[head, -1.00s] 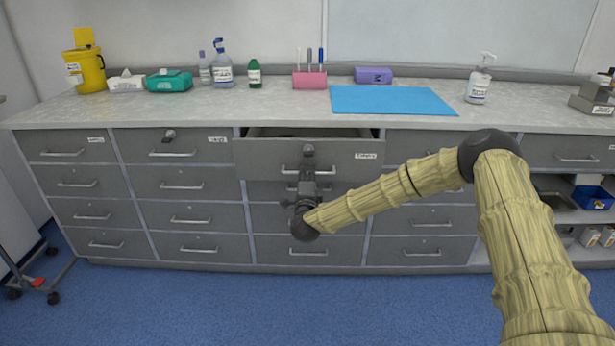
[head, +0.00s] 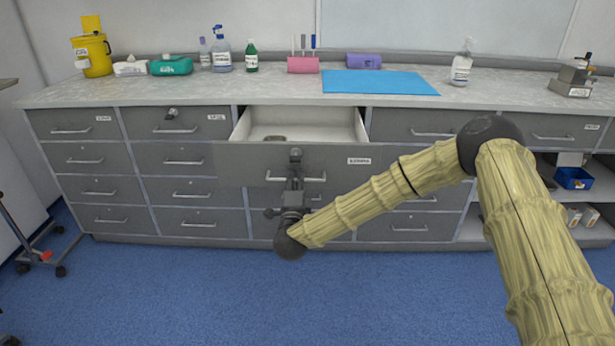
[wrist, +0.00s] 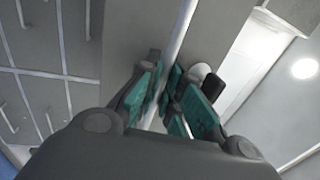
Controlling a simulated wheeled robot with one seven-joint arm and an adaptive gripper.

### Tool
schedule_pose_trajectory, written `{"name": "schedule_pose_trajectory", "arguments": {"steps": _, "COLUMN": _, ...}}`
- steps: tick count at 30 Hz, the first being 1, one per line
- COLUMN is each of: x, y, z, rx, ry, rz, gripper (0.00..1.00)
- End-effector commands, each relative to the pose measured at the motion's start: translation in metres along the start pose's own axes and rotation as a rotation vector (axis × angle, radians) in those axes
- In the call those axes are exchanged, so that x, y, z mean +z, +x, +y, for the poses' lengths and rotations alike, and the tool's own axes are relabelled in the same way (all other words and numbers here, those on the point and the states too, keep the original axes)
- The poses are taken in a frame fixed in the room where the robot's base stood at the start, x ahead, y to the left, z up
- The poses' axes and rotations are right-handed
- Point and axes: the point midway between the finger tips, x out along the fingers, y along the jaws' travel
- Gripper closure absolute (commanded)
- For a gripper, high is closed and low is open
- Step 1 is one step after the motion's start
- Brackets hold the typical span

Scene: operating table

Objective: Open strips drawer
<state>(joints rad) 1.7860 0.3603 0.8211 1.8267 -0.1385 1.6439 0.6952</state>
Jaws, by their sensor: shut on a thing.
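The drawer (head: 232,165) in the top row, third column from the left, is pulled well out of the cabinet. Its label (head: 359,161) is too small to read surely. My gripper (head: 296,172) is shut on the bar handle (head: 310,180) at the middle of the drawer front. In the wrist view the green finger pads (wrist: 170,92) close around the handle bar (wrist: 183,30).
The other drawers, such as the one with a lock or key piece (head: 172,114) at the left, are closed. The counter (head: 275,94) above holds a blue mat (head: 380,82), bottles and boxes. Open blue floor (head: 180,290) lies in front of the cabinet.

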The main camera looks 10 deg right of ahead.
Motion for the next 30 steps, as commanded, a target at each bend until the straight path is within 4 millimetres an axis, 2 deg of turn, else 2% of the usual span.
{"name": "schedule_pose_trajectory", "arguments": {"steps": 15, "x": 0.009, "y": -0.004, "z": 0.001, "rx": 0.001, "ry": -0.002, "rz": -0.006, "gripper": 1.00}}
{"name": "schedule_pose_trajectory", "arguments": {"steps": 16, "x": 0.009, "y": -0.005, "z": 0.001, "rx": 0.001, "ry": -0.002, "rz": -0.006, "gripper": 0.87}}
{"name": "schedule_pose_trajectory", "arguments": {"steps": 19, "x": 0.011, "y": -0.005, "z": 0.001, "rx": 0.001, "ry": 0.000, "rz": -0.010, "gripper": 0.70}}
{"name": "schedule_pose_trajectory", "arguments": {"steps": 30, "x": 0.015, "y": -0.008, "z": -0.001, "rx": 0.001, "ry": 0.002, "rz": -0.016, "gripper": 0.70}}
